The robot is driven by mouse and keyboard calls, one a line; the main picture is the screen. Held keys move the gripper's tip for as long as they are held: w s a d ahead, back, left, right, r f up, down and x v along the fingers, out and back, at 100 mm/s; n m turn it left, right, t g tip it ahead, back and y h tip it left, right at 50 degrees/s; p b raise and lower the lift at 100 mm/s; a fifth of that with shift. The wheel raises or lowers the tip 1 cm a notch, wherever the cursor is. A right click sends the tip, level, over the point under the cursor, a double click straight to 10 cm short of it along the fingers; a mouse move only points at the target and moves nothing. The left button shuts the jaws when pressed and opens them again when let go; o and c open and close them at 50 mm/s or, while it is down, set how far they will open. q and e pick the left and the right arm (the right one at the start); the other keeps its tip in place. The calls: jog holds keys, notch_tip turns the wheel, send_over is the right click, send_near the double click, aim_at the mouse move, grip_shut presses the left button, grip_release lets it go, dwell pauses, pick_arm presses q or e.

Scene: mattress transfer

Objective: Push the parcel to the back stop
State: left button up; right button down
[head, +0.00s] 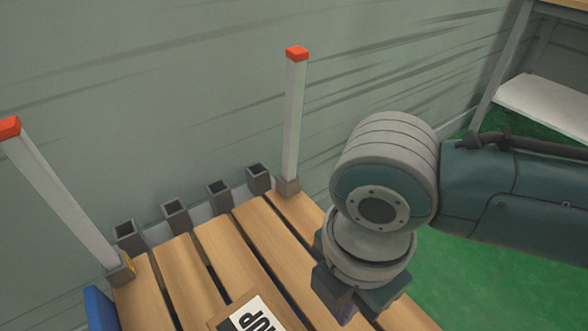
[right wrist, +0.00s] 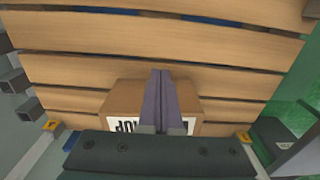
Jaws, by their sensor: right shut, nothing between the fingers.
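The parcel (head: 243,315) is a brown cardboard box with a white label and black lettering, cut off by the bottom edge of the head view. It lies on the wooden slats (head: 180,270). The right wrist view also shows the parcel (right wrist: 122,100), partly hidden behind my fingers. My right gripper (head: 342,308) is shut and empty, to the right of the parcel in the head view. Its purple fingers (right wrist: 161,75) overlap the parcel in the wrist view; I cannot tell if they touch it. The slats' far end has a low grey rail with square sockets (head: 175,212), possibly the back stop.
Two white posts with red caps stand at the far corners, one left (head: 62,200) and one right (head: 294,115). A grey wall (head: 180,90) rises behind. Bare slats lie between parcel and rail. A shelf (head: 545,100) and green floor (head: 480,280) are at right.

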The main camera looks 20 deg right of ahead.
notch_tip(320, 180, down, 7)
jog(key=b, duration=0.3)
jog(key=shift+r, duration=0.2)
jog(key=a, duration=0.1)
jog(key=s+a, duration=0.1)
jog(key=shift+a+f+b, duration=0.1)
jog(key=shift+a+b, duration=0.2)
jog(key=shift+a, duration=0.1)
jog(key=shift+s+a, duration=0.2)
jog(key=shift+a, duration=0.3)
